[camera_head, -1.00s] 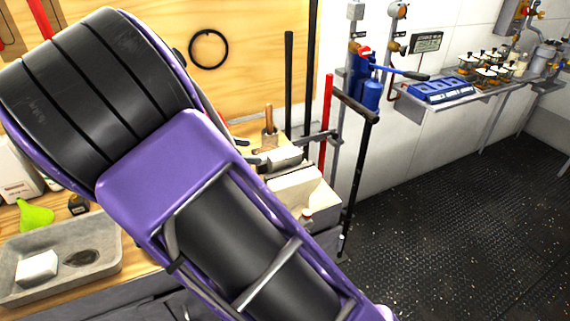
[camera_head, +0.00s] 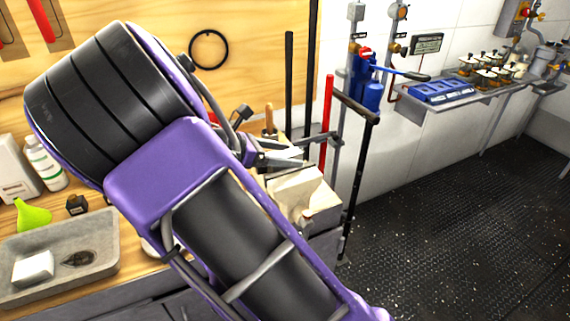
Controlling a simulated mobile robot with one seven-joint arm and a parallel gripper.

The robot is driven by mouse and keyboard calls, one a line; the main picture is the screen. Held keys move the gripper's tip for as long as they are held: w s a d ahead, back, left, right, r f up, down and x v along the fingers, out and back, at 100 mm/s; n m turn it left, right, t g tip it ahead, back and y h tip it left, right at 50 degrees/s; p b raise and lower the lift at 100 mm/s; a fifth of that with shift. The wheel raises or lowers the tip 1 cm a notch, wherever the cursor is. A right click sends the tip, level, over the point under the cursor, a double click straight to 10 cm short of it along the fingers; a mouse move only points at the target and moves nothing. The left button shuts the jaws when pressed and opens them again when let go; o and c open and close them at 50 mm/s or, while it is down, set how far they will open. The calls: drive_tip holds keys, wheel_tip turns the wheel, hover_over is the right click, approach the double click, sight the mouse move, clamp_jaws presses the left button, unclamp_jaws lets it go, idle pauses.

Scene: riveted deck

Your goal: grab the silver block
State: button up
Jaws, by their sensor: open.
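My gripper (camera_head: 284,153) shows just past my purple and black arm, above the right end of the wooden bench. Its grey fingers point right and are apart. A small pale silver surface, which seems to be the silver block (camera_head: 289,151), shows at the fingers. It is too small and too overlapped to tell whether they touch it or stand around it. My arm hides much of the bench to the left of it.
A cream box-like thing (camera_head: 300,192) stands just below the gripper. A red bar (camera_head: 328,120) and dark upright poles stand close behind and right. A grey tray (camera_head: 100,262) with a white block (camera_head: 33,267) lies at left. The floor at right is clear.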

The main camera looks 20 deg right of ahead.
clamp_jaws()
idle(0.3)
drive_tip(key=shift+r, duration=0.15)
